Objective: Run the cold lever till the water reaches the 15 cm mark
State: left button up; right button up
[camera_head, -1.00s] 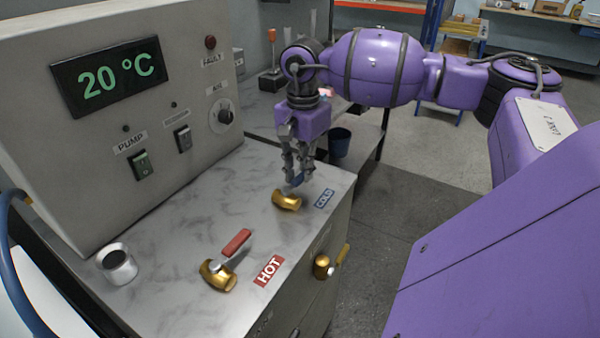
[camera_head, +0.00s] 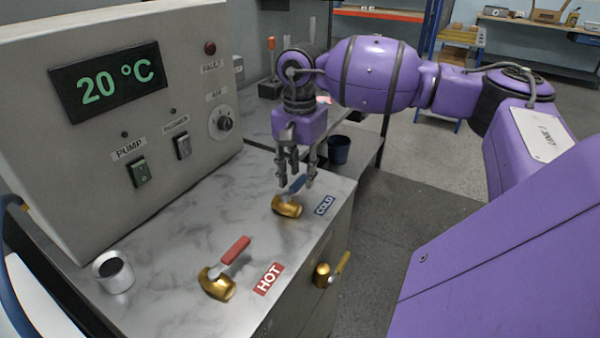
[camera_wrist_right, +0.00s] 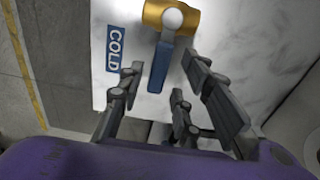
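The cold valve (camera_head: 287,207) is a brass fitting on the worktop beside the blue COLD label (camera_head: 324,205). Its blue lever (camera_head: 298,184) points away from the label's front edge, toward the back. In the right wrist view, the blue lever (camera_wrist_right: 158,68) stretches from the brass body (camera_wrist_right: 165,14) toward my gripper. My right gripper (camera_head: 297,182) is open, its fingers spread to either side of the lever's end; I cannot tell whether any touches it. The wrist view shows the spread fingers (camera_wrist_right: 165,82) too. My left gripper is not in view. No water or depth mark shows.
The red hot lever (camera_head: 236,249) stands on its brass valve nearer the front. A metal cup-like fitting (camera_head: 115,273) is at the left. The control panel (camera_head: 85,145) behind reads 20 °C, with PUMP switch (camera_head: 139,173). Another brass valve (camera_head: 322,271) is on the cabinet side.

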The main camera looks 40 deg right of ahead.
aim_at(300, 179)
jog(key=shift+r, duration=0.2)
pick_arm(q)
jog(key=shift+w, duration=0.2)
pick_arm(e)
notch_tip(300, 179, up, 12)
jog(key=shift+f, duration=0.2)
dwell(0.5)
